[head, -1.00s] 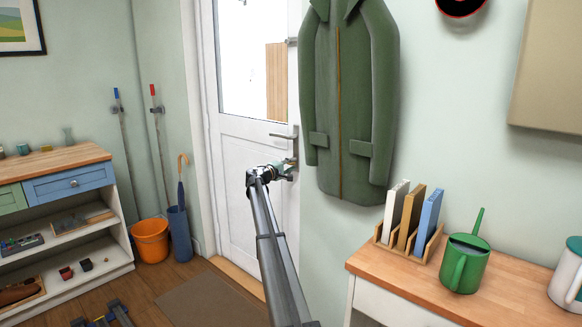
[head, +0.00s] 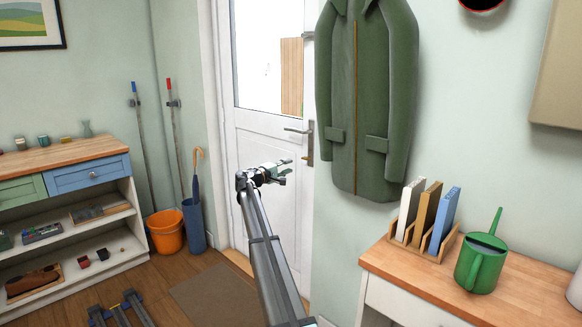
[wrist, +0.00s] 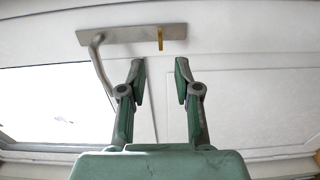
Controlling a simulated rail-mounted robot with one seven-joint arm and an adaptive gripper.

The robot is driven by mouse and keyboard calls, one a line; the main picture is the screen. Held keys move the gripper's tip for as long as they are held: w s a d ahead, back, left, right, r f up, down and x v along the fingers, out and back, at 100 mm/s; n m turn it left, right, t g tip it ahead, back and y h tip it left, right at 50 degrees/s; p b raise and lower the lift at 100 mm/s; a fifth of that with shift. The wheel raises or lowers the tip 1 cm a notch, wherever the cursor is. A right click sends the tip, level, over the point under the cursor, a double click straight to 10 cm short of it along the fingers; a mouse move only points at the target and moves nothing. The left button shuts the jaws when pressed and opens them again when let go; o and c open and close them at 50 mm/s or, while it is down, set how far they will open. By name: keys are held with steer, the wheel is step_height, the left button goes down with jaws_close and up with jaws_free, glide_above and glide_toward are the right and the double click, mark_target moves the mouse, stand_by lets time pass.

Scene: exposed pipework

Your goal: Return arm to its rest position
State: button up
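My arm reaches forward from the bottom of the head view toward a white door (head: 262,160). My gripper (head: 286,172) is in front of the door, below and left of its handle (head: 299,130). In the wrist view, my gripper (wrist: 159,75) has two green-and-grey fingers spread apart, with nothing between them. The door's handle (wrist: 98,62) and its metal plate (wrist: 125,35) are beyond the fingertips, with a yellow key (wrist: 160,38) in the plate. The fingers look apart from the handle.
A green coat (head: 365,95) hangs right of the door. A wooden-topped cabinet (head: 440,270) holds a book rack (head: 425,235) and a green watering can (head: 482,262). At left are a shelf unit (head: 70,215), an orange bucket (head: 165,232) and a blue umbrella stand (head: 194,225).

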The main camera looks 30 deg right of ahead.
stand_by(0.4)
